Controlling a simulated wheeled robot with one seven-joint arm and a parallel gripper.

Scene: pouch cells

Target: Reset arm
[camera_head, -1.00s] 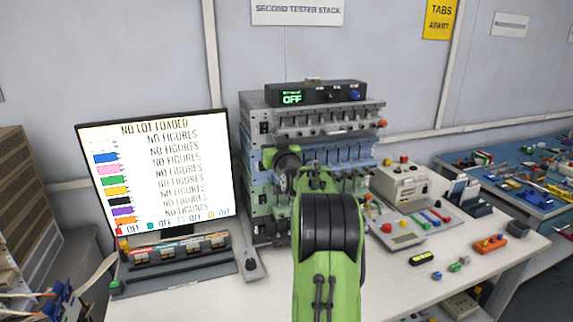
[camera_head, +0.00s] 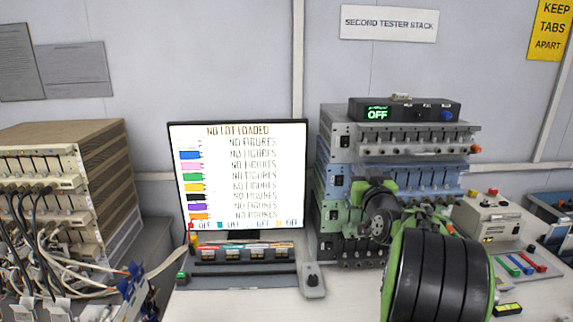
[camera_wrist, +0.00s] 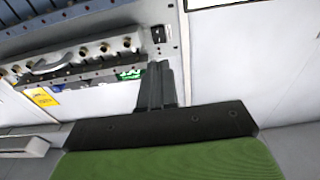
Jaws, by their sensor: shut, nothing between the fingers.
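My gripper (camera_wrist: 158,72) shows in the wrist view as dark fingers pressed together, with nothing between them. It points at the tester stack from close by; the wrist picture is turned over. In the head view my green and black arm rises at the lower right, in front of the stack, and the fingers cannot be made out. The tester stack (camera_head: 340,170) has grey and blue tiers, with a black unit (camera_head: 405,109) reading OFF on top. It fills the upper left of the wrist view (camera_wrist: 90,55).
A monitor (camera_head: 238,175) reading NO LOT LOADED stands left of the stack, with a dark rack strip (camera_head: 245,268) before it. A cabled rack (camera_head: 60,180) stands far left. A beige machine (camera_head: 490,218) and coloured parts are to the right.

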